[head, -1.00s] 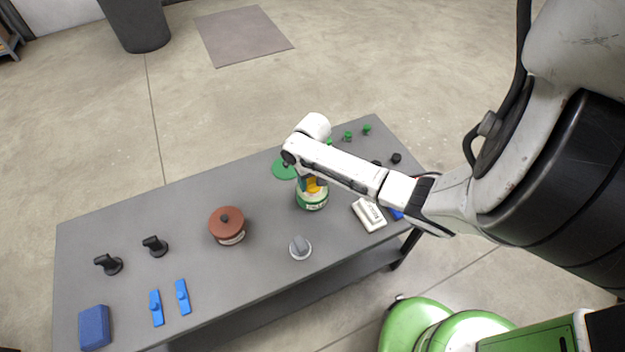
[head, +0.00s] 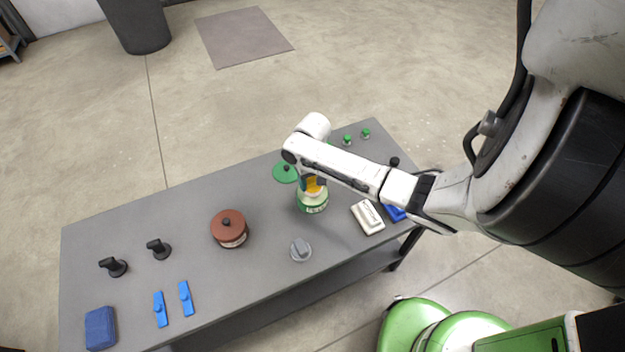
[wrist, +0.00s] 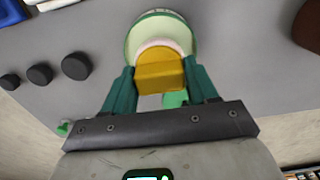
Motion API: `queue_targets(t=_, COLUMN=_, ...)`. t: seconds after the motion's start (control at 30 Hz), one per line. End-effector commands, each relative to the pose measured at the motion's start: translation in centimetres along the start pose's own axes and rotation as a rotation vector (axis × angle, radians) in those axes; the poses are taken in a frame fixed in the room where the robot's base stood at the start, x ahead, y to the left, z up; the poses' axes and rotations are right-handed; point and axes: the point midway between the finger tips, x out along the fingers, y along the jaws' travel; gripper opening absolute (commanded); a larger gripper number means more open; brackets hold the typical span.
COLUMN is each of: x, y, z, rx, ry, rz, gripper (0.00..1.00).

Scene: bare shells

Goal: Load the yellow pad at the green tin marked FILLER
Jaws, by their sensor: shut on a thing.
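The green and white tin (head: 312,206) stands open on the grey table, below my gripper. Its lettering is too small to read for sure. My gripper (wrist: 161,72) is shut on the yellow pad (wrist: 160,78), with one teal finger on each side. In the head view the pad (head: 315,187) is at the tin's mouth. In the wrist view the tin (wrist: 134,38) is partly hidden behind the pad, with a pale pink band between them. I cannot tell whether the pad touches what is inside. A green lid (head: 284,174) lies behind the tin.
A tin with a brown lid (head: 228,224) stands left of the green tin. A grey knob (head: 301,250) is in front, and a white block (head: 367,217) and a blue thing (head: 396,213) are at right. Black handles, blue pieces and a blue block (head: 100,328) are farther left.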

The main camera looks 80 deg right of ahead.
Motion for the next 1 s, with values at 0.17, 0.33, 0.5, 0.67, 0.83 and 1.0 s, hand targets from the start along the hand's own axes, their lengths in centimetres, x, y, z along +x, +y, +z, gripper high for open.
queue_targets(t=0.17, x=-1.7, y=0.0, z=0.0, rx=0.0, ry=0.001, rz=0.001, gripper=0.34)
queue_targets(t=0.33, x=-2.6, y=0.0, z=-0.1, rx=0.0, ry=0.002, rz=0.0, gripper=0.34)
queue_targets(t=0.5, x=-3.8, y=0.0, z=-0.1, rx=0.0, ry=0.002, rz=0.0, gripper=0.34)
queue_targets(t=0.67, x=-4.5, y=0.0, z=0.0, rx=0.001, ry=0.002, rz=0.0, gripper=0.34)
queue_targets(t=0.83, x=-4.6, y=0.0, z=0.0, rx=0.001, ry=0.001, rz=0.0, gripper=0.34)
queue_targets(t=1.0, x=-4.6, y=0.0, z=0.0, rx=0.0, ry=0.001, rz=0.0, gripper=0.34)
